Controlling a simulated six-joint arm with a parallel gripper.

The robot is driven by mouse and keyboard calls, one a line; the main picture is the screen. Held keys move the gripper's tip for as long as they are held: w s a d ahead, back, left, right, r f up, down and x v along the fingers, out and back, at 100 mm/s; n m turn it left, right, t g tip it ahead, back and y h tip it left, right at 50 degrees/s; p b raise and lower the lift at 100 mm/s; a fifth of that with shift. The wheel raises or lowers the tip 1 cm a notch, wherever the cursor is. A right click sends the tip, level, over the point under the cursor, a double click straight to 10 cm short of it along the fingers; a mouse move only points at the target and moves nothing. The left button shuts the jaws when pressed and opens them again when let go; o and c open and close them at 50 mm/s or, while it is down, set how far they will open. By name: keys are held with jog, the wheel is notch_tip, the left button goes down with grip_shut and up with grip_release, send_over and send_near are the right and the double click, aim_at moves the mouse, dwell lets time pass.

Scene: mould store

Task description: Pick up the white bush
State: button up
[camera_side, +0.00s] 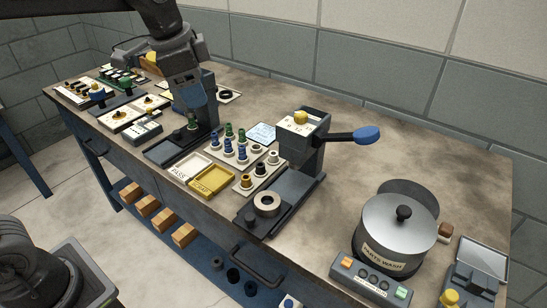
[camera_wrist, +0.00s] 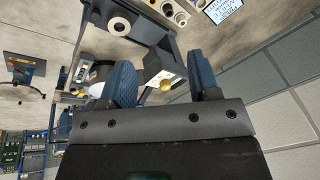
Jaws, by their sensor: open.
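The white bush (camera_side: 273,157) appears to be the pale ring at the back end of a small plate in the side view, behind a black bush (camera_side: 260,170) and a brass bush (camera_side: 246,182). In the wrist view a pale ring (camera_wrist: 181,18) near the top edge looks like the same bush. My gripper (camera_side: 197,104) hangs high over the bench, left of and apart from the bush. In the wrist view its blue fingers (camera_wrist: 166,72) are spread, with nothing held between them. The fingertips are hard to make out in the side view.
A press (camera_side: 302,145) with a blue handle stands just right of the bush plate; a pale ring (camera_side: 267,202) lies on its base. Blue and green pegs (camera_side: 228,142) stand close on the left. A yellow tray (camera_side: 211,181) and a pot (camera_side: 398,232) are also on the bench.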

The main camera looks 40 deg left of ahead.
jog(key=w+d+f+m+g, duration=0.15)
jog(key=w+f+m, duration=0.25)
jog(key=w, duration=0.7)
jog(key=m+g, duration=0.2)
jog(key=m, duration=0.4)
send_near(273, 153)
notch_tip(273, 153, down, 10)
jog(key=shift+s+d+r, duration=0.1)
jog(key=shift+d, duration=0.05)
jog(key=c, duration=1)
